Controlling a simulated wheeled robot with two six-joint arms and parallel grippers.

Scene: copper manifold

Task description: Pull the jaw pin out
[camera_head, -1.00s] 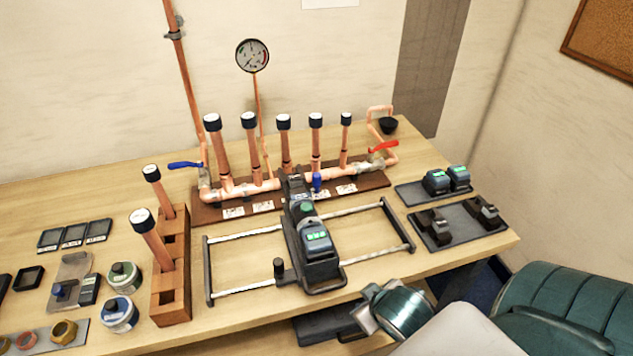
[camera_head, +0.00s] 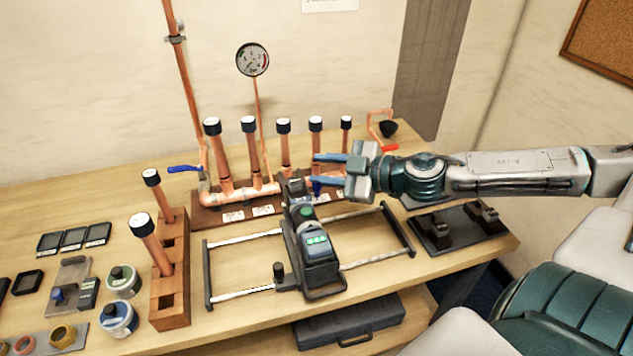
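The dark press tool (camera_head: 318,258) with a green-lit display stands on a rail frame in the middle of the bench, its jaw end toward the manifold. The jaw pin (camera_head: 317,189), with a blue head, shows at the tool's jaw end, partly covered by my gripper. My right gripper (camera_head: 313,169) is open, its two blue-tipped fingers pointing left, close by the pin in the picture. I cannot tell whether it touches the pin; nothing shows held between the fingers. My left gripper is not in view.
The copper manifold (camera_head: 240,190) with several capped upright pipes stands behind the tool. A wooden block (camera_head: 172,295) with two pipes stands to the left. A black tray (camera_head: 462,228) with jaws lies to the right, below my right arm. A dark case (camera_head: 350,320) sits underneath.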

